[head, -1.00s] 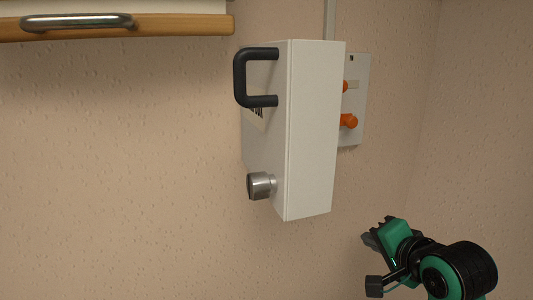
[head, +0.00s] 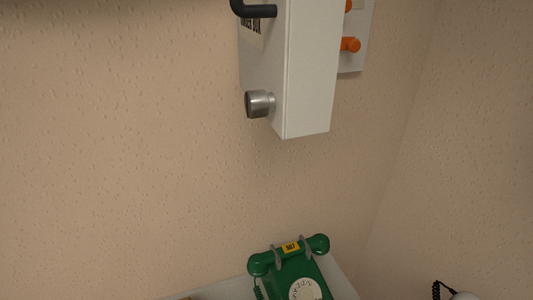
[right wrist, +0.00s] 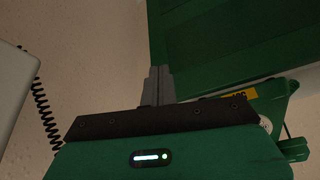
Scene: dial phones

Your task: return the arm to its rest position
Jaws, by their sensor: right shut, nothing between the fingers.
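My right gripper (right wrist: 158,84) shows in the right wrist view, its two grey fingers together with nothing visible between them. Its arm is out of sight in the head view. My left gripper is in neither view. In the head view a green dial phone (head: 290,272) with a yellow label and a white dial sits at the bottom, its handset on the cradle. In the right wrist view a green part with a yellow label (right wrist: 234,97) lies behind the gripper's right side, partly hidden by it.
A white wall box (head: 308,75) with a metal knob (head: 259,104) and a black handle (head: 254,11) hangs above the phone. An orange knob (head: 350,45) sits behind it. A coiled black cord (head: 437,291) shows at bottom right. A large green surface (right wrist: 225,40) fills the upper right wrist view.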

